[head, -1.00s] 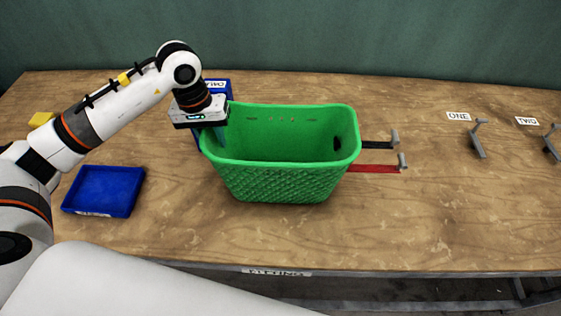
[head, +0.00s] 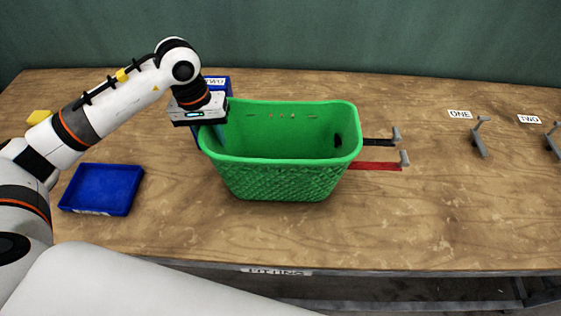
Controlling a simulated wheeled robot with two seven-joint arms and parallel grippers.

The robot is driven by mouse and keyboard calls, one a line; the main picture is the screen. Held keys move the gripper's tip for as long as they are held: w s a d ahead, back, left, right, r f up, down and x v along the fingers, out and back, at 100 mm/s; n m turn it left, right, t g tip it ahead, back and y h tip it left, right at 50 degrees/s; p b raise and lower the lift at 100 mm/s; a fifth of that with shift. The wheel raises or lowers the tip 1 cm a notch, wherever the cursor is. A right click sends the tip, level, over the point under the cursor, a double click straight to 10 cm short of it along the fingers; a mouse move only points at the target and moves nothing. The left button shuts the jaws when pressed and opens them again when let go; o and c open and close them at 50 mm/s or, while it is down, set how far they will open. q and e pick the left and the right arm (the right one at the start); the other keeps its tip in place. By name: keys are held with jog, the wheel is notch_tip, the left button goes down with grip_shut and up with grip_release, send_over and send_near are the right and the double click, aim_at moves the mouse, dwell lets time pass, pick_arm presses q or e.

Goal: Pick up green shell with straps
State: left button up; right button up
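The green shell (head: 280,180) is an open basket standing upright on the wooden table, near its middle. A black strap (head: 376,142) and a red strap (head: 376,166) stick out from its right side, each with a grey end piece. My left gripper (head: 212,130) points down at the shell's left rim. Its fingers are mostly hidden by the rim and the hand, so I cannot tell whether they are closed on it. My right gripper is not in view; a white arm link of mine crosses the bottom left.
A blue tray (head: 103,189) lies at the left. A blue bin labelled TWO (head: 218,84) stands behind the shell's left end. Grey brackets (head: 479,136) stand at the right beside labels ONE and TWO. The front right table is clear.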

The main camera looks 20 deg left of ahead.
pick_arm(q)
jog(key=shift+c, duration=0.5)
grip_shut()
jog(key=shift+r, duration=0.15)
